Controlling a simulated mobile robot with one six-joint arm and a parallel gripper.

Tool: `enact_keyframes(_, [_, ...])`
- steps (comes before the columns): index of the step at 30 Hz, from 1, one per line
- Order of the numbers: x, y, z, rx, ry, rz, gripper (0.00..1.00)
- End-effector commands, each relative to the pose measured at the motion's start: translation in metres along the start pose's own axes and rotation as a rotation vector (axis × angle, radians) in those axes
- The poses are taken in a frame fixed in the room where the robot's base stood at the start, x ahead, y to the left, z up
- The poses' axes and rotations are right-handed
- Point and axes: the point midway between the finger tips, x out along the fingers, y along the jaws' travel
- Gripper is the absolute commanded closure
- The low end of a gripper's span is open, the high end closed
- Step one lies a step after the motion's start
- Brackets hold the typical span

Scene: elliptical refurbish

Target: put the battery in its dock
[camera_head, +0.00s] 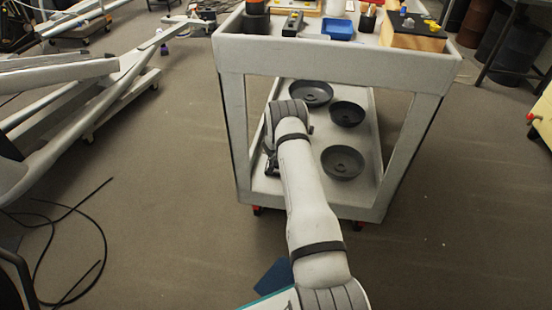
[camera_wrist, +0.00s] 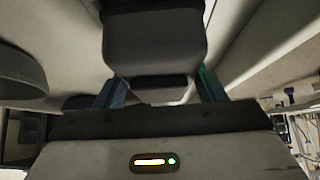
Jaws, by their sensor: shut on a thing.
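My gripper (camera_wrist: 160,90) fills the middle of the wrist view, with a blue finger on each side. It is shut on a dark grey, blocky thing with rounded edges, which I take to be the battery (camera_wrist: 155,42). In the head view my arm reaches into the open lower level of a grey cart, and my gripper (camera_head: 270,162) shows only as a small dark part at the left of the wrist, over the lower shelf. The held thing is mostly hidden there by my arm. I cannot make out the dock for certain in either view.
The grey cart (camera_head: 335,57) has posts at its corners. Its lower shelf (camera_head: 358,195) holds three dark round bowls (camera_head: 342,162). On top are a blue tray (camera_head: 338,28) and a wooden box (camera_head: 412,40). Black cable (camera_head: 95,225) lies on the floor at left.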

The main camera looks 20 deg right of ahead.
Motion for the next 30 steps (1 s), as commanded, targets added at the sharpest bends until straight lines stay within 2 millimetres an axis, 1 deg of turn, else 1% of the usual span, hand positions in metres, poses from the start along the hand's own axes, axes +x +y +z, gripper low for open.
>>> enact_keyframes(1, [0.0069, -0.0005, 0.0041, -0.001, 0.003, 0.000, 0.64])
enact_keyframes(2, [0.0077, -0.0006, 0.0045, 0.000, 0.004, -0.001, 0.64])
enact_keyframes(9, [0.0062, -0.0008, 0.0034, 0.000, 0.004, -0.001, 0.64])
enact_keyframes(13, [0.0093, -0.0009, 0.0062, 0.001, 0.003, -0.001, 0.64])
enact_keyframes(14, [0.0088, -0.0008, 0.0066, 0.001, 0.002, -0.001, 0.34])
enact_keyframes(15, [0.0087, -0.0009, 0.0066, 0.000, 0.002, -0.001, 0.31])
enact_keyframes(21, [0.0085, -0.0011, 0.0066, 0.000, 0.002, -0.001, 0.15])
enact_keyframes(27, [0.0083, -0.0014, 0.0065, 0.000, 0.002, -0.001, 0.15])
enact_keyframes(30, [0.0047, -0.0016, 0.0033, -0.001, 0.003, -0.001, 0.15])
